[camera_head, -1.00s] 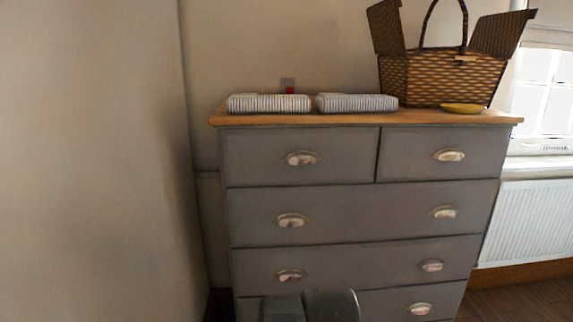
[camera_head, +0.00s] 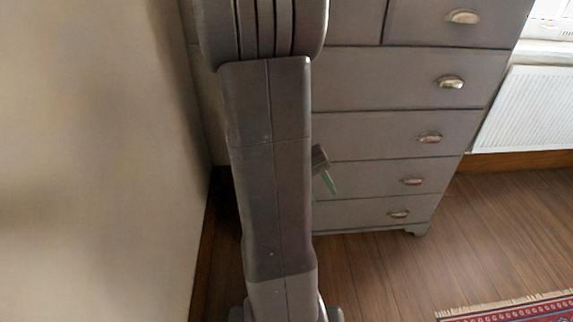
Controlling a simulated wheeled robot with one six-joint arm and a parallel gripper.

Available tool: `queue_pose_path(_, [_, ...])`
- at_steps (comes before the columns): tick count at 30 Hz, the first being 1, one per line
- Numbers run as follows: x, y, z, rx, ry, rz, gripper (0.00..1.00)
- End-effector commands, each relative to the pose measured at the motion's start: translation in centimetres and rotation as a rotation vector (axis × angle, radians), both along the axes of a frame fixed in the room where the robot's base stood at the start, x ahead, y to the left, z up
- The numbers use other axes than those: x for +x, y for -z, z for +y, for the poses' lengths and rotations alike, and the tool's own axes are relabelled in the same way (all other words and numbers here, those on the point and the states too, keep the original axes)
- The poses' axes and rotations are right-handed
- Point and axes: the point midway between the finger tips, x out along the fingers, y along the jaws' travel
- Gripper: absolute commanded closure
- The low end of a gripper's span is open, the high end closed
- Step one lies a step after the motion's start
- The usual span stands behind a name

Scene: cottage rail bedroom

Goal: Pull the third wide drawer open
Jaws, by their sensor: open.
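The grey chest of drawers (camera_head: 345,222) stands ahead, with cup-shaped metal handles. Its third wide drawer (camera_head: 365,182), counted from the top wide one, looks flush and shut. That drawer's right handle (camera_head: 412,181) shows clearly; its left handle is hidden behind my arm. My gripper (camera_head: 326,178) shows only in part, with a green-edged finger, at the right side of my arm. It appears in front of the left part of the third wide drawer. It is open; I cannot tell whether it touches the drawer or its hidden handle.
The first (camera_head: 400,82) and second (camera_head: 375,135) wide drawers and the bottom one (camera_head: 360,212) look shut. A plain wall (camera_head: 95,160) runs close on the left. A radiator (camera_head: 525,110) is at right. Wooden floor (camera_head: 470,230) is clear before a red rug (camera_head: 520,308).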

Motion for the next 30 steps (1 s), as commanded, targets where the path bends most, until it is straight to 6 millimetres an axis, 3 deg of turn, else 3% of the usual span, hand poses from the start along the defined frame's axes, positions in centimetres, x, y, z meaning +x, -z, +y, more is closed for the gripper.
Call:
queue_pose_path(1, [1.5, 1.6, 0.4, -0.049, -0.014, 0.016, 0.58])
queue_pose_path(11, [10.3, 8.3, 3.5, -0.381, -0.099, 0.012, 0.58])
queue_pose_path(18, [16.0, 14.6, 7.5, -0.611, -0.197, -0.067, 0.58])
queue_pose_path(24, [19.6, 20.9, 11.9, -0.779, -0.299, -0.181, 0.58])
queue_pose_path(30, [21.7, 27.3, 16.5, -0.909, -0.412, -0.323, 0.58])
